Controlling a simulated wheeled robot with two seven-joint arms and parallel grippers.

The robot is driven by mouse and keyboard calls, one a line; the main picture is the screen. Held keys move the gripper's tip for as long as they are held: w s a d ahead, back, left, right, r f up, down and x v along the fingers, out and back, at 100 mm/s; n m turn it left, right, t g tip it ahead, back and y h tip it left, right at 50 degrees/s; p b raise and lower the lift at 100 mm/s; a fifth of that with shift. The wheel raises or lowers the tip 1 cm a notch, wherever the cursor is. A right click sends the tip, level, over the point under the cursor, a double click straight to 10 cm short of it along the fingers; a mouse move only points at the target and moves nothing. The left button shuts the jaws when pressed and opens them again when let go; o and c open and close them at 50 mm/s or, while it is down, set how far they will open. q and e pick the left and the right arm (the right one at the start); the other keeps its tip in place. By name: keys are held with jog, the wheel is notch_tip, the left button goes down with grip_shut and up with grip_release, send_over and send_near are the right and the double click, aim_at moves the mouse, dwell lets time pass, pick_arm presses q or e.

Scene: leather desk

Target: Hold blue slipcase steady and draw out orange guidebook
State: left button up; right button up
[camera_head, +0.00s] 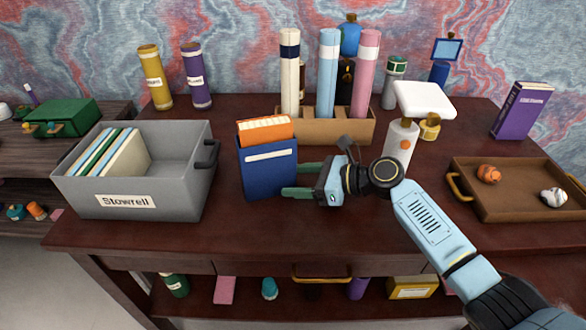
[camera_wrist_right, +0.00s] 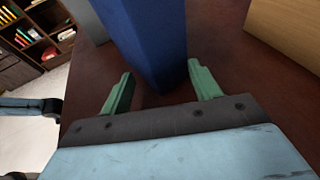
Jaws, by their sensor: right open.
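The blue slipcase (camera_head: 268,174) stands upright on the desk, left of centre in the head view. The orange guidebook (camera_head: 265,130) sits inside it, its orange top sticking out above the rim. My right gripper (camera_head: 298,180) is open at the slipcase's lower right side. Its near finger shows in front of the slipcase's right edge, and the far finger is partly hidden behind that edge. In the right wrist view the slipcase (camera_wrist_right: 148,40) rises between the two green fingers, with gaps at both sides. My left gripper is not in view.
A grey bin (camera_head: 135,205) with several thin books stands close left of the slipcase. A wooden rack (camera_head: 330,128) with tall tubes is behind. A white-topped bottle (camera_head: 400,140) and a brown tray (camera_head: 500,208) are to the right. The desk front (camera_head: 250,232) is clear.

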grip_shut()
dwell(0.3)
jog(key=c, duration=1.3)
grip_release()
jog(key=shift+c, duration=0.2)
jog(key=o, duration=1.6)
